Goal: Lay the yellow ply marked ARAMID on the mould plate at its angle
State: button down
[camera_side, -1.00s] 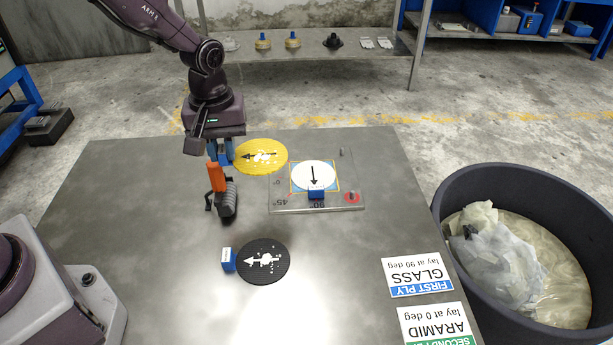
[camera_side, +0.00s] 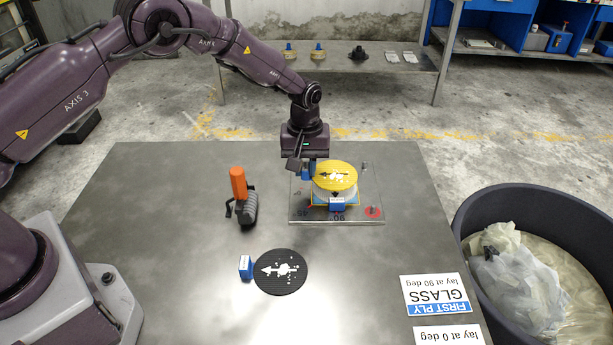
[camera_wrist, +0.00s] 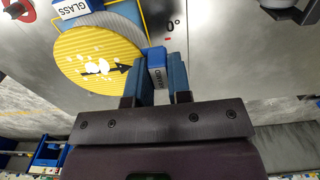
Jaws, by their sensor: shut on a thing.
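The yellow ply (camera_side: 335,180) is a round disc with white specks and a black arrow, which points left in the side view. My gripper (camera_side: 308,173) is shut on its blue tab, which also shows between the fingers (camera_wrist: 160,75) in the wrist view. The ply (camera_wrist: 85,60) is over the mould plate (camera_side: 300,213) and looks a little above it. Below it lies the white glass ply, mostly hidden, with its blue tab (camera_side: 337,205) at the near side. In the wrist view the arrow points toward the held tab, near a 0° mark (camera_wrist: 172,25).
A black ply (camera_side: 281,271) with a blue tab lies at the front. An orange-handled roller (camera_side: 243,200) stands left of the plate. Cards lie at front right, including the GLASS card (camera_side: 437,294). A dark bin (camera_side: 478,215) stands right of the table.

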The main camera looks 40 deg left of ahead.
aim_at(306, 178)
jog(key=shift+w+f, duration=0.2)
jog(key=shift+f, duration=1.55)
jog(key=shift+f, duration=0.15)
jog(key=c, duration=1.1)
grip_release()
jog(key=shift+o, duration=0.2)
